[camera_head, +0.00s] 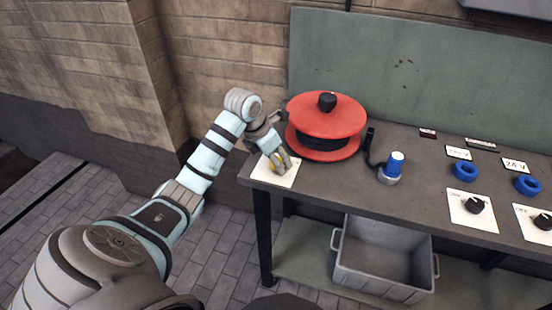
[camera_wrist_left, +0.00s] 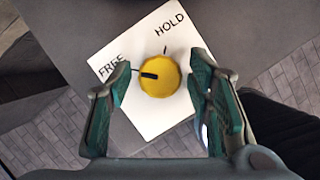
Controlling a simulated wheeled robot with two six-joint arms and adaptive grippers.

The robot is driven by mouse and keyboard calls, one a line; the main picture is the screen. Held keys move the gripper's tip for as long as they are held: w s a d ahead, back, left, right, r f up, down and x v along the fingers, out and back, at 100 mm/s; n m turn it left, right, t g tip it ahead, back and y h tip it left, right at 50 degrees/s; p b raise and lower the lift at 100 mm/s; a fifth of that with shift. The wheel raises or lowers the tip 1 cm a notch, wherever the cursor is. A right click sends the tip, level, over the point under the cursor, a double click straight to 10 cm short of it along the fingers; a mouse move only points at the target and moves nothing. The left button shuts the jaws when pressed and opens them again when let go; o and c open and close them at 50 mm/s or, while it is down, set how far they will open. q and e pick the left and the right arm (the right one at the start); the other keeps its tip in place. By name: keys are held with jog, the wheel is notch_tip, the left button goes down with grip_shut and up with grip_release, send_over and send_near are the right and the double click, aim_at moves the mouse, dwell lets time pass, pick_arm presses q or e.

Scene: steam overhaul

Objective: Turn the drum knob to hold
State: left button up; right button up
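The yellow drum knob (camera_wrist_left: 163,80) sits on a white label plate (camera_wrist_left: 150,118) at the table's left front corner. The plate reads FREE and HOLD. The knob's black mark points left, at the tick beside FREE; the HOLD tick is above the knob. My left gripper (camera_wrist_left: 158,84) is open, with one finger on each side of the knob and a gap showing on both sides. In the head view, my left gripper (camera_head: 279,162) is over the plate (camera_head: 286,180) and partly hides the knob. My right gripper is not in view.
A red cable drum (camera_head: 327,117) stands just behind and right of the left gripper. Right of it are a blue-capped part (camera_head: 396,163), blue rings (camera_head: 465,172) and black knobs on plates (camera_head: 473,205). A grey crate (camera_head: 384,263) is below the table.

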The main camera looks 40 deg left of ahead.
pick_arm(q)
jog(key=c, duration=0.8)
